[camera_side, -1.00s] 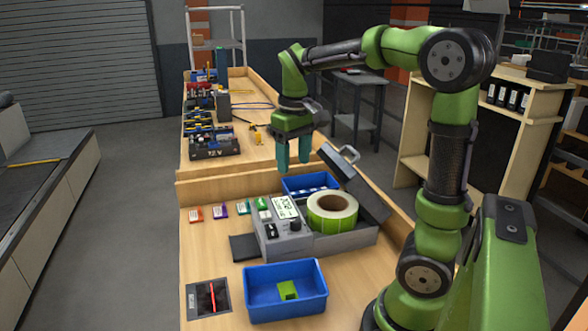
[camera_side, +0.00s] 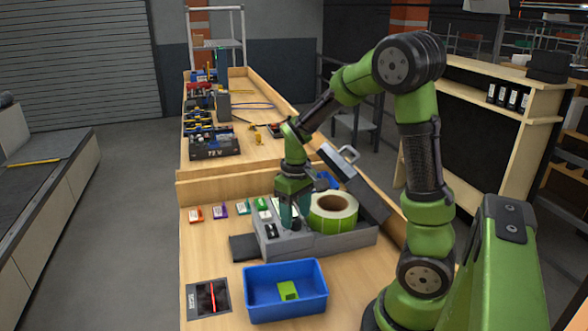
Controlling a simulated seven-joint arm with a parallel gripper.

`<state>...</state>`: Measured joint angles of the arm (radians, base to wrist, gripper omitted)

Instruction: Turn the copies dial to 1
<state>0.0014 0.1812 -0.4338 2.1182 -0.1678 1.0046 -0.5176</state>
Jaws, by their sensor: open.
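The grey label printer (camera_side: 268,243) sits on the wooden bench, with a roll of green-edged labels (camera_side: 332,207) at its right and its lid raised. A dark control (camera_side: 271,231) shows on the left of its front panel. My gripper (camera_side: 295,222) points down at the right part of this panel, with its teal fingers open. The black knob there is hidden behind or between the fingers, so its setting and any contact cannot be told. The panel's label is mostly covered by my gripper.
Small coloured cards (camera_side: 219,209) lie behind left. A second blue bin (camera_side: 328,180) is partly hidden behind my gripper.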

